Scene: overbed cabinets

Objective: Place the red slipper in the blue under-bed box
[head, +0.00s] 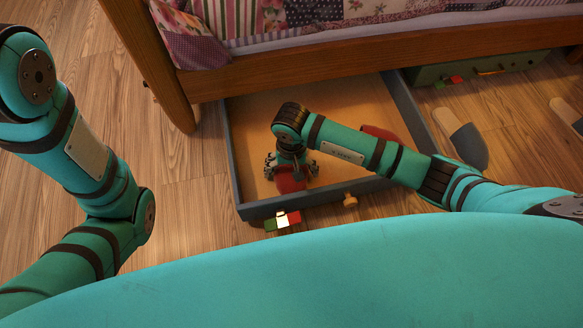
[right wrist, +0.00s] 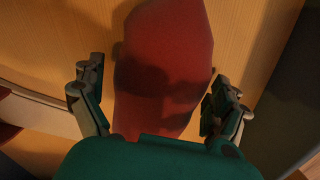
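The blue under-bed box (head: 234,165) is a shallow drawer with blue-grey walls and a wooden floor, pulled out from under the bed. A red slipper (head: 291,184) is within the box near its front wall, and it fills the middle of the right wrist view (right wrist: 165,60). My right gripper (head: 291,168) is over this slipper. Its fingers (right wrist: 158,105) are spread on either side, with a gap at the left. A second red item (head: 378,132), perhaps the other slipper, is partly hidden behind my right forearm. My left gripper is out of view.
The bed frame (head: 330,65) overhangs the box's back. A green box (head: 510,66) is under the bed at right. Grey slippers (head: 462,140) lie on the floor at right. A wooden knob (head: 350,201) and a coloured tag (head: 282,221) are at the box's front. Floor at left is clear.

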